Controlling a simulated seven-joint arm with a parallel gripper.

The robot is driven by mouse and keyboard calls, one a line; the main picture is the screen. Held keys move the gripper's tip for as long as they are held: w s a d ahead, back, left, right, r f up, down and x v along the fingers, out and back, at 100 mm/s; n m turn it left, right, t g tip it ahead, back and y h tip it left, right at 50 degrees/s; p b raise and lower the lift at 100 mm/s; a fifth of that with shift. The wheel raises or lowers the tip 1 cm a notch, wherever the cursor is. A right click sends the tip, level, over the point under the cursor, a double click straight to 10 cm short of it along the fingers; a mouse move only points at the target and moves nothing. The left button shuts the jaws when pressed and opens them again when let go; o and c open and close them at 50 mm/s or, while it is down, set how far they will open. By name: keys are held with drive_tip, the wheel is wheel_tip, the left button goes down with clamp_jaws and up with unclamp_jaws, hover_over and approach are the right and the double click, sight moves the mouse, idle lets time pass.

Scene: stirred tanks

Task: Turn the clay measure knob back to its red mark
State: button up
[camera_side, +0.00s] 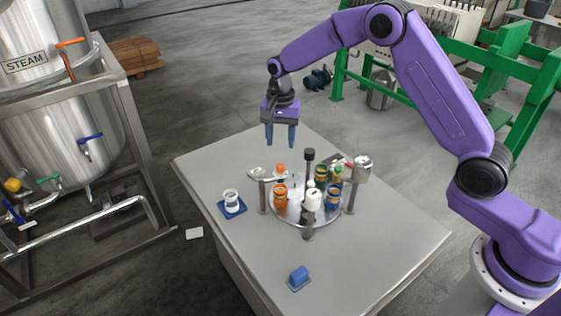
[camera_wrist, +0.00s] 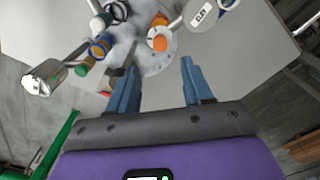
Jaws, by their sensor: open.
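My gripper (camera_side: 281,144) is open and empty, pointing down above the back left part of the table. In the wrist view its two blue fingers (camera_wrist: 159,70) are apart, with bare table between them. A round metal plate (camera_side: 296,215) carries several small bottles and has posts around its edge. A pale paddle-like piece (camera_side: 256,173) sits at its left; a metal cup (camera_side: 362,169) stands at its right. In the wrist view a pale piece bears a label (camera_wrist: 201,16) too small to read surely. I cannot single out the clay measure knob or its red mark.
A white jar (camera_side: 231,196) stands on a blue mat at the table's left. Orange-capped bottles (camera_side: 280,193) and a tall dark-topped post (camera_side: 309,156) rise from the plate. The table's right front (camera_side: 395,250) is clear.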

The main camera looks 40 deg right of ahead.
sight(280, 165)
wheel_tip(280, 165, down, 9)
drive_tip(key=shift+r, duration=0.2)
idle(0.3)
clamp_jaws()
